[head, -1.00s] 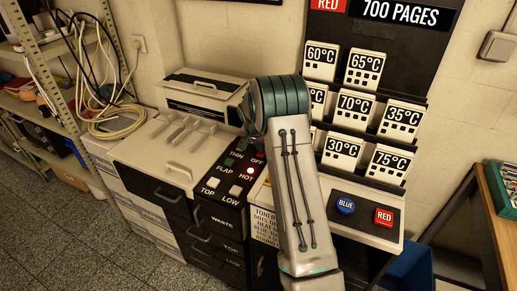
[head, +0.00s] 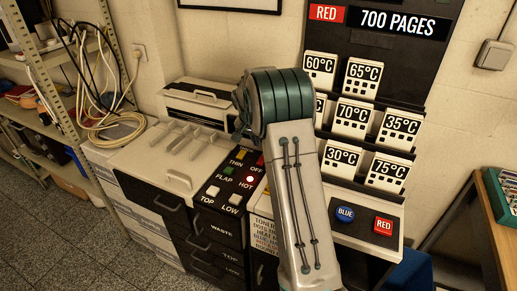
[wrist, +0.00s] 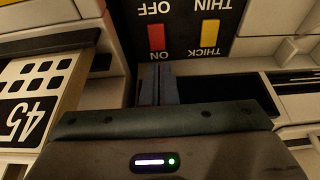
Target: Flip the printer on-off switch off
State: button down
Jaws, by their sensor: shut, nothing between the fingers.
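The printer's on-off switch (wrist: 157,37) is a small red rocker on the black panel in the wrist view, between the labels OFF and ON, which read upside down. Which way it is tipped cannot be told. In the head view the red switch (head: 260,160) is partly hidden beside my arm. My gripper (wrist: 157,84) is shut and empty, its dark fingers side by side just below the ON label in the wrist view. A gap shows between the fingers and the switch in the picture. In the head view the gripper is hidden behind my arm.
A yellow THIN/THICK switch (wrist: 209,37) sits beside the red one. Temperature-labelled boxes (head: 352,118) stand in a rack right of my arm. BLUE (head: 345,214) and RED (head: 384,225) buttons are on a ledge below.

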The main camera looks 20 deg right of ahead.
jog(key=v, duration=0.4)
jog(key=shift+s+a+r, duration=0.2)
jog(key=shift+s+a, duration=0.2)
jog(key=shift+a, duration=0.05)
jog(key=s+a+r+n+y, duration=0.1)
jog(key=s+a+r+n, duration=0.15)
jog(key=s, duration=0.65)
jog(key=s+a+r+n, duration=0.2)
jog(key=s+a+r, duration=0.1)
jog(key=s, duration=0.5)
jog(key=s+a+r+n+y, duration=0.1)
jog(key=s+a+r+n, duration=0.15)
jog(key=s, duration=0.65)
jog(key=s+a+f+n, duration=0.2)
jog(key=s, duration=0.8)
jog(key=shift+a+y, duration=0.3)
jog(key=shift+a, duration=0.1)
